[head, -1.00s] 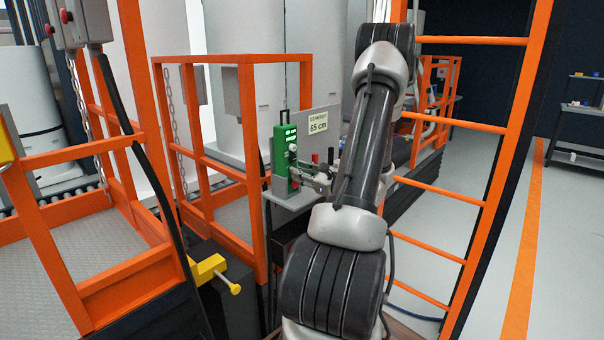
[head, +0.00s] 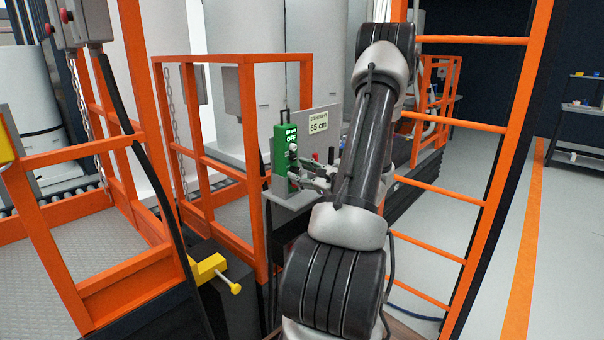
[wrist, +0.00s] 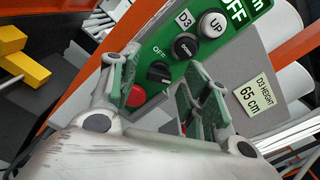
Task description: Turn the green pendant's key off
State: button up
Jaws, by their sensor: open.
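The green pendant (head: 281,158) stands upright in a grey holder beside a sign; its display reads OFF. In the wrist view, the pendant (wrist: 216,48) shows a white UP button, a black button below it, a black key knob (wrist: 160,73) with an OFF label near it, and a red button (wrist: 136,95) partly hidden by a finger. I cannot surely read where the knob's mark points. My gripper (wrist: 158,88) is open, its fingers on either side of the knob in the picture; contact is not clear. In the head view, my gripper (head: 318,176) is at the pendant's right side.
A sign (head: 318,123) reading 65 cm stands just behind the pendant. Orange railings (head: 250,130) lie left, and an orange ladder-like frame (head: 465,125) right. A yellow lever (head: 212,268) is low at left.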

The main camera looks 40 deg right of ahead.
jog(key=s, duration=1.2)
jog(key=shift+d, duration=0.45)
jog(key=shift+c, duration=0.5)
